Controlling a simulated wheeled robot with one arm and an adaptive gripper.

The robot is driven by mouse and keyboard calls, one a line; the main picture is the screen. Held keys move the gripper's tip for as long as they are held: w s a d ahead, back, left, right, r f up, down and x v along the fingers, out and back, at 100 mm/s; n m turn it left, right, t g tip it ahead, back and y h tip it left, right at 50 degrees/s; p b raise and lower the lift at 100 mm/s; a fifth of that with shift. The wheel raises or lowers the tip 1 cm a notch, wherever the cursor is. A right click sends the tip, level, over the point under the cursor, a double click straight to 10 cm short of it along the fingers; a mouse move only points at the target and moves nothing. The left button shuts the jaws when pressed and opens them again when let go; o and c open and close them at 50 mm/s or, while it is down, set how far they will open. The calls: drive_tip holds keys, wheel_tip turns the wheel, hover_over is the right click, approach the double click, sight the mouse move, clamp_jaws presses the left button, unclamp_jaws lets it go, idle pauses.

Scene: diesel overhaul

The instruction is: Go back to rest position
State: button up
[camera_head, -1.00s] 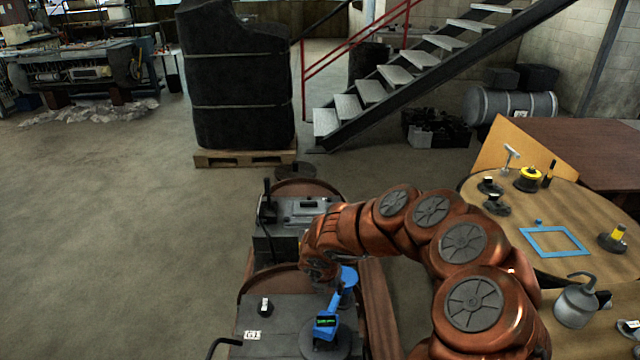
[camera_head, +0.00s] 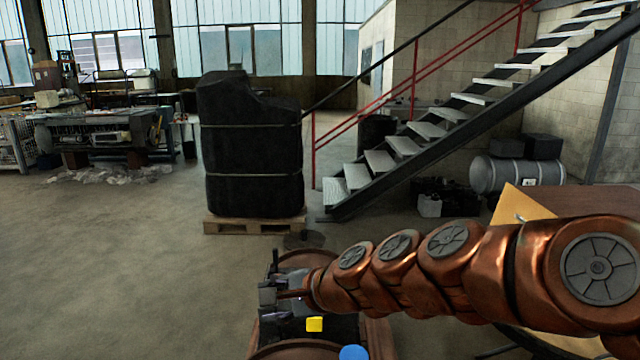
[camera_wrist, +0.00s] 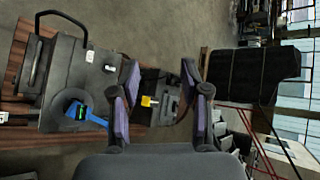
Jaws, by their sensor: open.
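My gripper (camera_wrist: 160,92) shows in the wrist view with its two purple-padded fingers spread apart and nothing held between them. In the head view my gripper (camera_head: 278,291) is at the left end of my copper arm, which stretches across the lower right above the dark cart-like unit. Beyond the fingers in the wrist view a yellow block (camera_wrist: 149,101) sits on a dark grey part; the block also shows in the head view (camera_head: 314,324). A blue tool with a green display (camera_wrist: 82,113) stands on the grey top; only its blue end (camera_head: 353,352) shows in the head view.
A black wrapped load (camera_head: 252,150) stands on a wooden pallet (camera_head: 254,225) beyond the gripper. A staircase with a red rail (camera_head: 400,160) rises to the right. The floor (camera_head: 120,260) at left is clear.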

drive_tip(key=s+d+f+n+g+h, duration=0.2)
drive_tip(key=s+d+f+n+h, duration=0.1)
drive_tip(key=s+d, duration=0.5)
drive_tip(key=s+d+f+n+g+h, duration=0.3)
drive_tip(key=s+d+f+n, duration=0.1)
drive_tip(key=s+d, duration=0.5)
drive_tip(key=s+d+f+n+g+h, duration=0.2)
drive_tip(key=s+d+f+n+h, duration=0.1)
drive_tip(key=s+d, duration=0.6)
drive_tip(key=s+f+n, duration=0.1)
drive_tip(key=s, duration=0.2)
drive_tip(key=shift+s+d+n+g, duration=0.15)
drive_tip(key=shift+d+n+g, duration=0.15)
drive_tip(key=shift+g, duration=0.1)
drive_tip(key=shift+a+f, duration=0.1)
drive_tip(key=shift+c, duration=0.4)
